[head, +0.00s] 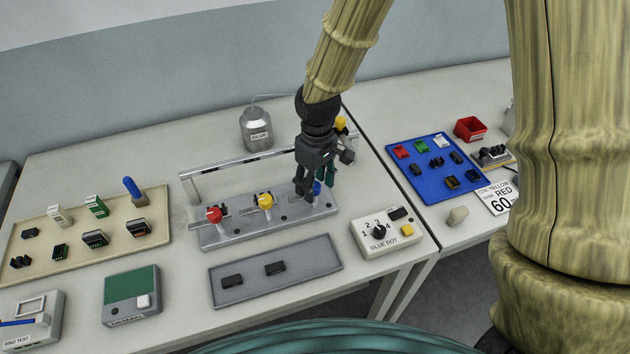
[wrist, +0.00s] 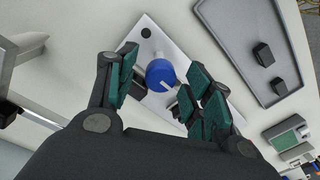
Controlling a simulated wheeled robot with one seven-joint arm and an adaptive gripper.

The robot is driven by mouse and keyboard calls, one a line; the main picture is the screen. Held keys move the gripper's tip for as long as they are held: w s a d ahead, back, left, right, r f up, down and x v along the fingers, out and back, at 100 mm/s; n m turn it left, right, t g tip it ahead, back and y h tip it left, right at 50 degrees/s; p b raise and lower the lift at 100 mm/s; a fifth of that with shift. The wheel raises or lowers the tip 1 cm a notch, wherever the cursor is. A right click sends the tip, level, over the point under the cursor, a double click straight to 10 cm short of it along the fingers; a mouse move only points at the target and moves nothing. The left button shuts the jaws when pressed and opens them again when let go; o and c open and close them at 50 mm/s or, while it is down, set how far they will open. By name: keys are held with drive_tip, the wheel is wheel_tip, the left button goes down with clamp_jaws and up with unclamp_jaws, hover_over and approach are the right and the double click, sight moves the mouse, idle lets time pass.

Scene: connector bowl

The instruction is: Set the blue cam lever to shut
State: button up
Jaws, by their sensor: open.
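The blue cam lever (wrist: 160,75) shows in the wrist view as a round blue knob with a pale mark, standing on the grey cam plate (wrist: 146,33). In the head view only a bit of blue (head: 317,187) shows at the right end of the plate (head: 240,233), mostly behind my gripper (head: 312,190). My gripper (wrist: 158,92) is open over the blue lever, its teal finger pads on either side and apart from it. Whether the lever is set open or shut I cannot tell.
A red lever (head: 214,215) and a yellow lever (head: 265,201) stand on the same plate to the left. A metal rail (head: 240,162) runs behind. A grey tray (head: 255,285) lies in front. The glue dot box (head: 387,233) stands to the right.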

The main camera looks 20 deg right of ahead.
drive_tip(key=shift+s+r, duration=0.1)
drive_tip(key=shift+s, duration=0.05)
drive_tip(key=c, duration=1.1)
drive_tip(key=shift+o, duration=0.2)
